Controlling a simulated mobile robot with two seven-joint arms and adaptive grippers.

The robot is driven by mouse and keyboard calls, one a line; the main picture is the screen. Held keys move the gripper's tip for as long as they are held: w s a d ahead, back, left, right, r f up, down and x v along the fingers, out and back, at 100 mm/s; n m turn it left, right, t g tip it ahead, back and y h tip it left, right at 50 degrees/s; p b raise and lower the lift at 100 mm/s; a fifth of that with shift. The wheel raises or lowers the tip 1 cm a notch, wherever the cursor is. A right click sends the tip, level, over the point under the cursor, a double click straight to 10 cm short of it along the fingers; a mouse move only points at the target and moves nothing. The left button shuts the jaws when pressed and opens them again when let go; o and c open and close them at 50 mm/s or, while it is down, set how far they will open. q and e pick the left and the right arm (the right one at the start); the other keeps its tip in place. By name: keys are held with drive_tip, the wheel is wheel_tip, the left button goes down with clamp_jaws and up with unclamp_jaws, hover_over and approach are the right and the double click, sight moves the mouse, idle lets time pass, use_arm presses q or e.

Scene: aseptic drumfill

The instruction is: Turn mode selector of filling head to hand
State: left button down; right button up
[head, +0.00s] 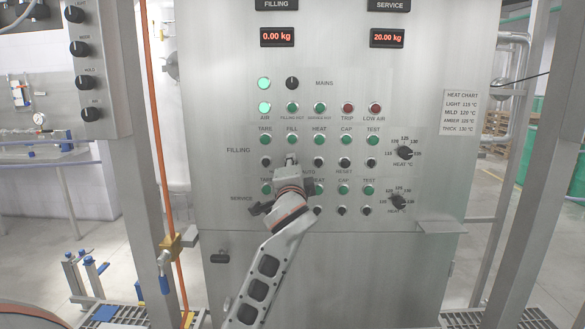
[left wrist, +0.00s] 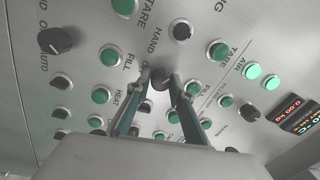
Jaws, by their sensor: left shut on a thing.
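The mode selector is a small dark knob (left wrist: 161,81) on the steel control panel (head: 225,105). In the left wrist view it sits between my left gripper's fingertips, with "HAND" printed nearby. My left gripper (head: 291,159) reaches up from below in the head view. It is at the upper, FILLING row of knobs, just under the green FILL button (head: 292,140), and covers the selector there. The gripper (left wrist: 161,83) is shut on the selector. Which way the knob points cannot be told. My right gripper is in neither view.
Neighbouring black knobs (head: 318,162) and green buttons (head: 319,140) stand close around the gripper. Heat dials (head: 404,152) are to the right. A steel post with an orange hose (head: 156,125) stands left of the panel. A handle (head: 219,257) is low on the panel.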

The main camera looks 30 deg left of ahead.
use_arm(q)
drive_tip(key=shift+n, duration=0.4)
drive_tip(key=c, duration=1.8)
unclamp_jaws()
drive_tip(key=v, duration=1.2)
drive_tip(key=shift+d+r, duration=0.1)
